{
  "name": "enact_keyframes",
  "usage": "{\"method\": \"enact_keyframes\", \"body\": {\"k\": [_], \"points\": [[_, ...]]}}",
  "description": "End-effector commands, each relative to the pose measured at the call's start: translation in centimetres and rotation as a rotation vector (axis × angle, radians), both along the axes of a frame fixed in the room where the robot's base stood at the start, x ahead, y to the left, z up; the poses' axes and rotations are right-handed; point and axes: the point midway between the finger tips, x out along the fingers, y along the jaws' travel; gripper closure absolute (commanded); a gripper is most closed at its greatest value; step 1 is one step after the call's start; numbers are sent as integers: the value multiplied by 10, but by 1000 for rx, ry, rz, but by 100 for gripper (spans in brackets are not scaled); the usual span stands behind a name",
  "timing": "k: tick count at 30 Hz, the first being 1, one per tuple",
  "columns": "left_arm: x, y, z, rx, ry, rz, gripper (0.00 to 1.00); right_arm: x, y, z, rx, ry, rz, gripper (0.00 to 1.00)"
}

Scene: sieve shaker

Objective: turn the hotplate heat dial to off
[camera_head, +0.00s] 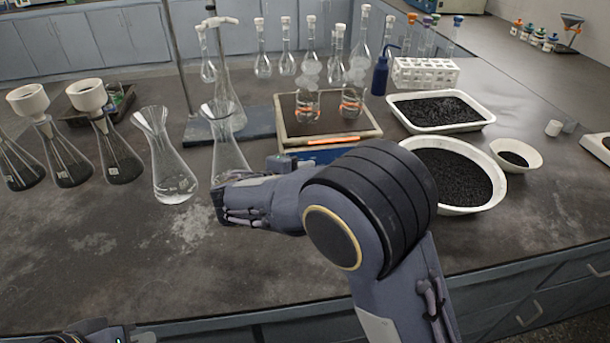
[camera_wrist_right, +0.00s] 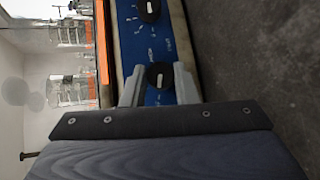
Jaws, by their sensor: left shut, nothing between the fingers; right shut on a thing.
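In the right wrist view, turned sideways, the panel shows two black dials with white marks. My right gripper (camera_wrist_right: 158,88) has its grey fingers on either side of the nearer dial (camera_wrist_right: 160,73) and is shut on it. The other dial (camera_wrist_right: 149,9) is at the picture's top edge. The labels are too small to read. My right fingertips are hidden in the head view. My left gripper (camera_head: 100,333) is low at the bottom left, shut and empty.
Two glass beakers with orange marks (camera_head: 306,105) stand on the hotplate. The front left of the table is clear.

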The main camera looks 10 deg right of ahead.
Motion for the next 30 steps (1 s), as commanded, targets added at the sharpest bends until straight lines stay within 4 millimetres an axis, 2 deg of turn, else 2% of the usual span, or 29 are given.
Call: {"method": "enact_keyframes", "body": {"k": [11, 12, 17, 25, 30], "points": [[0, 0, 0, 0, 0, 0, 100, 0, 0, 0, -8, 3, 4, 96], [0, 0, 0, 0, 0, 0, 100, 0, 0, 0, -8, 3, 4, 71], [0, 0, 0, 0, 0, 0, 100, 0, 0, 0, -6, 1, 3, 51], [0, 0, 0, 0, 0, 0, 100, -1, 1, 0, -5, 1, 2, 51], [0, 0, 1, 0, 0, 0, 100, -11, 14, 7, -5, 0, 6, 51]]}}
